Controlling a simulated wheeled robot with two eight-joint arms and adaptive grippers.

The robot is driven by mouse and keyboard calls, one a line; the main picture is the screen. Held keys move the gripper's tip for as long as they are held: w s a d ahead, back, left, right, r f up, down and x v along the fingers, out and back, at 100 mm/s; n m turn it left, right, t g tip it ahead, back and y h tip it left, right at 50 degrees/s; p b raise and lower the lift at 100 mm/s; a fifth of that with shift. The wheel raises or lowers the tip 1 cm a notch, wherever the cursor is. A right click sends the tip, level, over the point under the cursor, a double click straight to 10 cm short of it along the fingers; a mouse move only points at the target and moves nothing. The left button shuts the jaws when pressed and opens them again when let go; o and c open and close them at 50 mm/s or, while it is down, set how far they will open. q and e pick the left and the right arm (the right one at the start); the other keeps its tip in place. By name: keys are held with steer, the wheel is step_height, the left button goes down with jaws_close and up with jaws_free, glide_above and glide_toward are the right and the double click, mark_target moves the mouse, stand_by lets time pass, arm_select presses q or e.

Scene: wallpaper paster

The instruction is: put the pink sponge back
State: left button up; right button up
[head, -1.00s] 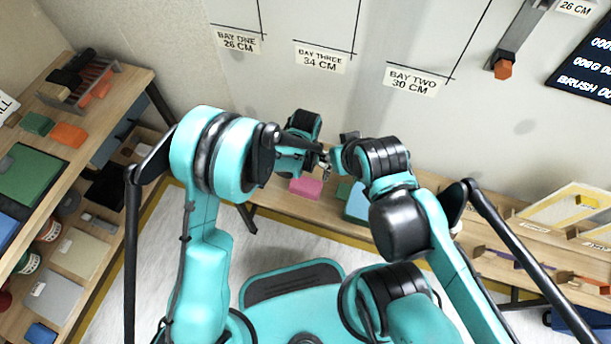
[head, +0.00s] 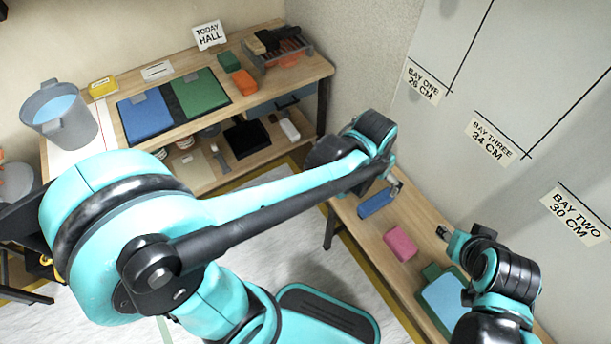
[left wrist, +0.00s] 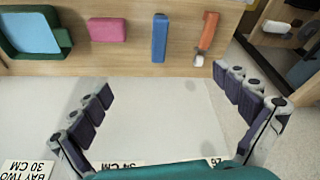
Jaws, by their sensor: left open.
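The pink sponge (head: 400,244) lies flat on the low wooden bench along the wall. It also shows near the top of the left wrist view (left wrist: 108,29). My left gripper (head: 394,187) is above the bench near a blue block (head: 377,203), apart from the sponge. In the left wrist view its fingers (left wrist: 165,88) are spread wide with nothing between them. My right gripper (head: 443,233) is over the bench to the right of the sponge; its fingers are too small to read.
An orange brush-like item (left wrist: 208,32) lies beyond the blue block. The left workbench holds blue and green mats (head: 196,92), a bucket (head: 60,112), an orange block (head: 244,83) and a rack (head: 278,50).

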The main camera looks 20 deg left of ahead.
arm_select(q)
steer(key=s+a+r+n+t, duration=0.1)
steer(key=s+a+r+t, duration=0.1)
steer(key=s+a, duration=0.3)
steer(key=s+a+r+n+t+y, duration=0.1)
steer(key=s+a+r+n+t, duration=0.1)
steer(key=s+a, duration=0.3)
steer(key=shift+s+a+r+n, duration=0.3)
steer(key=shift+a+r, duration=0.45)
steer(key=shift+a, duration=1.5)
